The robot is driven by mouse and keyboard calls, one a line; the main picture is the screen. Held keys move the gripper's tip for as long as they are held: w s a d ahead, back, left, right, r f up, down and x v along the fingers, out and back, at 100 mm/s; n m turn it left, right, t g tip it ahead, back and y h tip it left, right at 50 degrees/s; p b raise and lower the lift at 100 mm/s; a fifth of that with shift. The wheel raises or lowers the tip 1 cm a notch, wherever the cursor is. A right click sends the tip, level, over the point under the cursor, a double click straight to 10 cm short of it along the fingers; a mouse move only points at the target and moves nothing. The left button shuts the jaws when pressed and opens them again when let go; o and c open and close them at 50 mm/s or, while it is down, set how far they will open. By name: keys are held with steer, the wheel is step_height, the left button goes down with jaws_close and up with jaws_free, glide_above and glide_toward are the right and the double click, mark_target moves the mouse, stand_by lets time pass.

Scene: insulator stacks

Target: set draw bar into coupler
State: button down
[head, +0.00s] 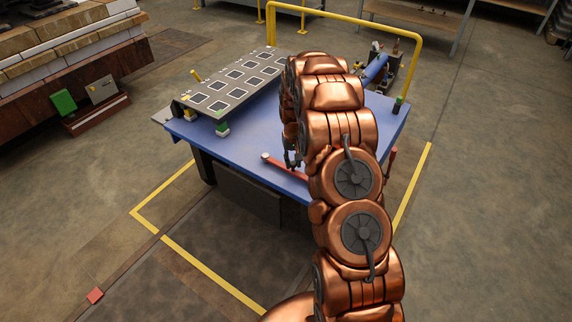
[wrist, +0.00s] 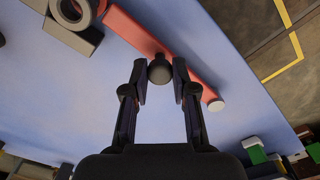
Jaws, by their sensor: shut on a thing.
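The draw bar, a red bar with a pale round end, lies over the blue table in the head view (head: 287,168). In the wrist view the bar (wrist: 200,83) runs from the top centre down to the right. A dark round knob (wrist: 159,71) on it sits between the fingertips of my gripper (wrist: 160,78), which is shut on the knob. I cannot tell whether the bar touches the table. A grey block with a ring (wrist: 75,17), possibly the coupler, is at the wrist view's upper left, beside the bar's far end. In the head view my arm hides that area.
The blue table (head: 240,150) carries a dark panel with square openings (head: 235,80) on its left side. A blue cylinder (head: 375,69) is at the back right. A yellow rail (head: 345,12) stands behind. The table's front left is clear.

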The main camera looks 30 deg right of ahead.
mark_target(294, 162)
steer(key=shift+d, duration=0.25)
steer(key=shift+w+d+n, duration=0.1)
steer(key=shift+n, duration=0.2)
steer(key=c, duration=0.9)
jaws_free()
steer(key=shift+c, duration=0.2)
step_height(294, 162, up, 12)
